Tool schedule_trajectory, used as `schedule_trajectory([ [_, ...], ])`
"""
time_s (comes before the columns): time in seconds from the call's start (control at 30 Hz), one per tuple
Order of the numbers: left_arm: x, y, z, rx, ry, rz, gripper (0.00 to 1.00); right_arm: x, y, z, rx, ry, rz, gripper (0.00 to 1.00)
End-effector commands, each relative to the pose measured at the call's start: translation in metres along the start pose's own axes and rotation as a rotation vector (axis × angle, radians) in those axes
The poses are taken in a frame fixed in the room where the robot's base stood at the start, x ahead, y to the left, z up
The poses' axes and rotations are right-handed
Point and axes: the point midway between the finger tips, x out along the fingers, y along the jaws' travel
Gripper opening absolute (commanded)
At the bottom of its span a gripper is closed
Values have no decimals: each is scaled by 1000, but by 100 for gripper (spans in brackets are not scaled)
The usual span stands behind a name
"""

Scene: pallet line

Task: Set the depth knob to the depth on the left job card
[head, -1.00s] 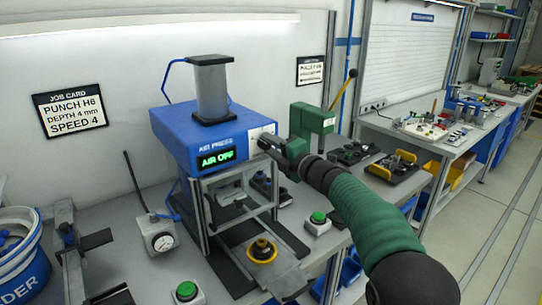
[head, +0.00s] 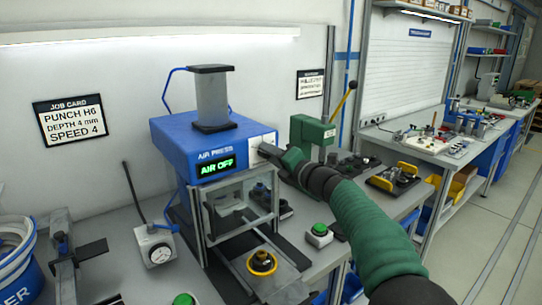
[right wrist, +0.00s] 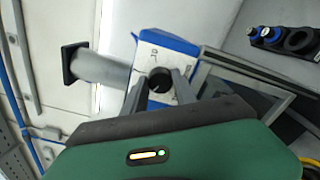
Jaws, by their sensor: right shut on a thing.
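The left job card (head: 70,119) hangs on the wall and reads PUNCH H6, DEPTH 4 mm, SPEED 4. The blue air press (head: 172,134) stands on the bench, with a green display (head: 217,165) reading AIR OFF. A white plate (head: 262,142) is on the right of its front face. In the right wrist view, a round black knob (right wrist: 160,79) sits on this plate between my fingers. My right gripper (head: 266,151) is shut on the knob; it also shows in the right wrist view (right wrist: 160,88). The knob's setting is too small to read. My left gripper is not in view.
A second card (head: 310,84) hangs further right.

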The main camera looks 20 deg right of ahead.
Motion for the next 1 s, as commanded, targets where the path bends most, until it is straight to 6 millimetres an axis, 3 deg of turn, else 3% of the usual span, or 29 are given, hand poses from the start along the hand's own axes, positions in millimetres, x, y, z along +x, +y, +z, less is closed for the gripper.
schedule_trajectory([
  [0.07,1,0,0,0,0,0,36,1,-8,-6,2,10,-12,0],
  [0.1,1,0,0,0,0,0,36,1,-8,-6,2,10,-12,36],
  [0.27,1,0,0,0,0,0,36,1,-6,-4,2,7,-9,55],
  [0.57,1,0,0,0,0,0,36,-2,-2,-2,1,3,-3,55],
  [0.67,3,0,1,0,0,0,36,-12,-2,-1,1,2,-3,55],
  [0.77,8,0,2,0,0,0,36,-33,-3,-2,3,0,-3,55],
  [1.0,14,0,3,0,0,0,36,-105,-4,-1,2,-1,-5,55],
])
